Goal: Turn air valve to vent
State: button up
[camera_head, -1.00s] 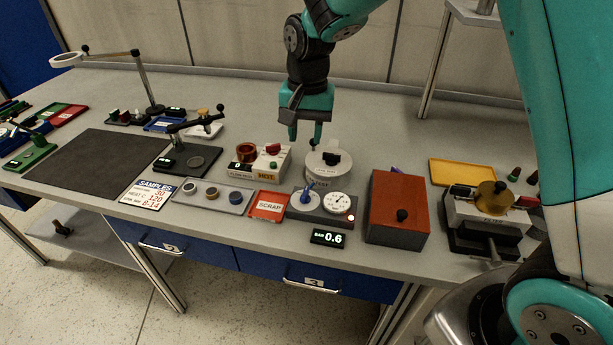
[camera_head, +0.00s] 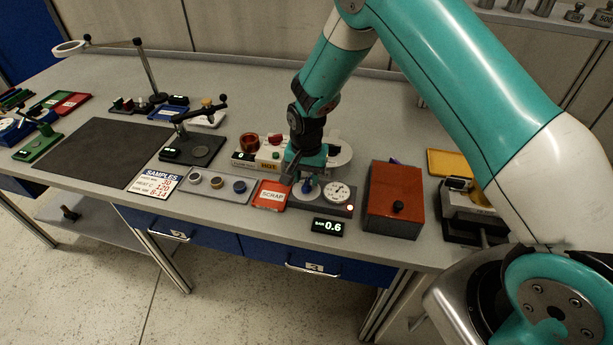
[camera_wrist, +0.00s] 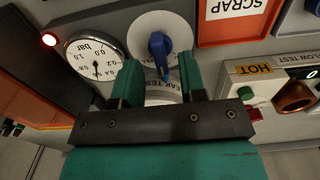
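The air valve is a blue lever handle (camera_wrist: 158,50) on a round white dial (camera_wrist: 142,28) in the wrist view. In the head view the blue handle (camera_head: 309,187) shows just beside my fingertips, on the dark leak test unit (camera_head: 318,205). My gripper (camera_head: 297,181) points down over the unit. In the wrist view my gripper (camera_wrist: 160,80) is open, with one finger on each side of the handle's near end. I see gaps, so it does not hold the handle. The dial's vent marking is not readable.
A round bar gauge (camera_head: 338,192) and a lit red lamp (camera_head: 350,209) are right of the valve. A display (camera_head: 328,227) reads 0.6 bar. A red SCRAP tray (camera_head: 271,195) lies left, an orange-red box (camera_head: 394,200) right, and a HOT unit (camera_head: 268,160) behind.

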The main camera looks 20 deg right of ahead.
jog(key=shift+f, duration=0.95)
jog(key=shift+c, duration=0.2)
grip_shut()
jog(key=shift+n, duration=0.3)
jog(key=n+b, duration=0.2)
jog(key=n, duration=0.1)
jog(key=shift+n, duration=0.3)
jog(key=n+b, duration=0.1)
jog(key=n, duration=0.3)
jog(key=shift+n+b, duration=0.3)
jog(key=shift+b, duration=0.05)
jog(key=shift+r, duration=0.1)
